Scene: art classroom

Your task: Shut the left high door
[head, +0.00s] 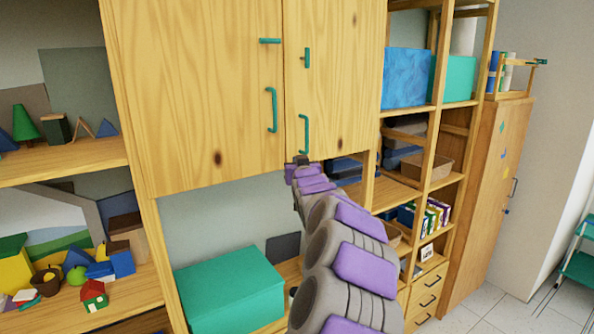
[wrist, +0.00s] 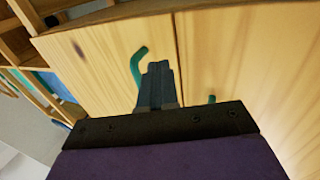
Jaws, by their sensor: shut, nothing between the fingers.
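The left high door (head: 200,90) is a pale wooden panel with a teal handle (head: 271,110) near its right edge. It looks closed or nearly so; I cannot tell if it is fully flush. The right high door (head: 345,80) is beside it, with its own teal handle (head: 303,133). My gripper (head: 302,160) is shut and empty, by the lower edge of the doors near their seam. In the wrist view my shut fingers (wrist: 157,85) overlap the wood near the seam, beside a curved teal handle (wrist: 137,65). Contact cannot be judged.
A teal horizontal piece (head: 270,41) and a vertical one (head: 307,57) sit higher on the doors. Below is a green box (head: 230,290). Open shelves with toys are at left, with toy blocks (head: 120,263). A shelf rack (head: 432,150) and tall cabinet (head: 490,200) stand at right.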

